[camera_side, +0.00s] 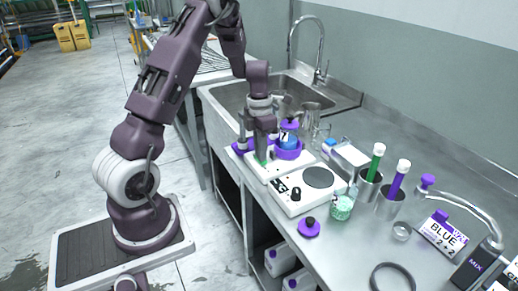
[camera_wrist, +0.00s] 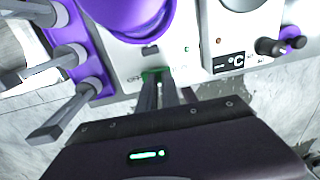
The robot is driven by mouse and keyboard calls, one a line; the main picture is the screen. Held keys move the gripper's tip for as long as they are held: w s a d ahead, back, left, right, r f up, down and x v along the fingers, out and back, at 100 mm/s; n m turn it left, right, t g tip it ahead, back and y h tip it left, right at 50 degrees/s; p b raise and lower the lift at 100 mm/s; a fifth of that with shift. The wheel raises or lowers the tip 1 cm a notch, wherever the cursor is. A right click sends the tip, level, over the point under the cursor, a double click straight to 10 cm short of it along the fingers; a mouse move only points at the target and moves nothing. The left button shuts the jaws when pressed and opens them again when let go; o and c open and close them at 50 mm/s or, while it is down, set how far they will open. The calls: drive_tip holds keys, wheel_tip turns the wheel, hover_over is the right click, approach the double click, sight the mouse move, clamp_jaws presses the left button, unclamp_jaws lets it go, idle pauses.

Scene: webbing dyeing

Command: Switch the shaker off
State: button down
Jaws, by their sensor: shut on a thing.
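The shaker (camera_side: 262,171) is a white box beside the sink, with a purple holder (camera_side: 288,153) and a blue-filled flask (camera_side: 289,141) on top. In the wrist view, the shaker's white front (camera_wrist: 122,62) carries a green switch (camera_wrist: 152,73) and a small green light (camera_wrist: 187,49). My gripper (camera_side: 264,160) reaches down to the shaker's front from above. In the wrist view, my gripper's fingers (camera_wrist: 158,80) are close together at the green switch, shut on it. The fingertips partly hide the switch, so its position cannot be told.
A white hotplate (camera_side: 294,198) with a black knob stands just right of the shaker. A purple rack (camera_wrist: 70,45) with grey pegs is close on the left. A sink (camera_side: 235,97) lies behind. Tubes, a green-filled beaker (camera_side: 341,208) and a BLUE box (camera_side: 444,233) stand farther right.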

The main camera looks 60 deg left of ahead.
drive_tip(key=shift+d, duration=0.15)
wheel_tip(320, 180, up, 14)
drive_tip(key=shift+a, duration=0.45)
drive_tip(key=s+d+r+m+t, duration=0.1)
drive_tip(key=s+d+r+m, duration=0.35)
drive_tip(key=d+m, duration=0.4)
drive_tip(key=s+d+r+m+t, duration=0.25)
drive_tip(key=d+r+m, duration=0.25)
drive_tip(key=d+m, duration=0.3)
drive_tip(key=s+d+m+t, duration=0.1)
drive_tip(key=s+d+m, duration=0.2)
drive_tip(key=s+m, duration=0.3)
drive_tip(key=s+d+f+m+t, duration=0.1)
drive_tip(key=s+d+m, duration=0.2)
drive_tip(key=s+m, duration=0.4)
drive_tip(key=m, duration=0.6)
drive_tip(key=shift+f+y, duration=0.25)
drive_tip(key=shift+y, duration=0.05)
